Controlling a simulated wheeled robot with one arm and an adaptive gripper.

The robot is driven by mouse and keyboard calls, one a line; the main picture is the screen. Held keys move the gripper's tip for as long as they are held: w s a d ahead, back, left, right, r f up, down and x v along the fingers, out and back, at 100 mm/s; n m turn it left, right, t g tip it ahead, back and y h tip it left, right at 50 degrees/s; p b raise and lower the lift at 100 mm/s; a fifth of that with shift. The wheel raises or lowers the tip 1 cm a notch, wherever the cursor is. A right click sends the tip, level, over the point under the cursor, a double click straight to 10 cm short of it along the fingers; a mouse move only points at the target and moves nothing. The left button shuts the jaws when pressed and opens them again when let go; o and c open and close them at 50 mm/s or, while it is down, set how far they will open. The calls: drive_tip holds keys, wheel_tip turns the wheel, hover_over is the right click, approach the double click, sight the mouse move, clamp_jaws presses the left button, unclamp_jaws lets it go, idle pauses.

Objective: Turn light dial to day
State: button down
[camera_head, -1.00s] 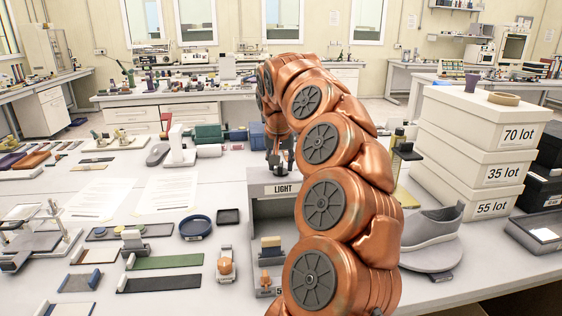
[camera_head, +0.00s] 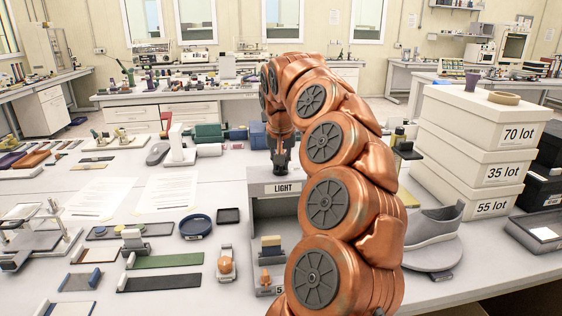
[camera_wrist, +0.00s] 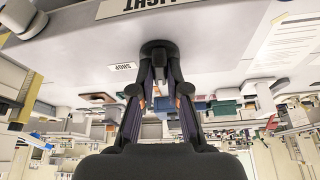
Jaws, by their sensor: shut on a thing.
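The light box (camera_head: 283,188) is a grey open-fronted booth with a LIGHT label on its upper front edge. My gripper (camera_head: 282,172) points down at its top. In the wrist view, a dark round dial (camera_wrist: 158,44) stands on the box's pale top surface. My gripper (camera_wrist: 158,62) is shut on the dial, with one finger on each side of it. A small SHOP label (camera_wrist: 122,66) lies beside the dial. The dial's pointer and any day mark cannot be made out. In the head view, my gripper and arm hide the dial.
A blue round dish (camera_head: 195,226) and several sample strips lie left of the box. Paper sheets (camera_head: 100,198) lie farther left.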

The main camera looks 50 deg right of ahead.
drive_tip(key=shift+n+t+y, duration=0.3)
drive_tip(key=shift+n, duration=0.7)
drive_tip(key=c, duration=1.2)
unclamp_jaws()
drive_tip(key=shift+o, duration=0.2)
drive_tip(key=v, duration=1.2)
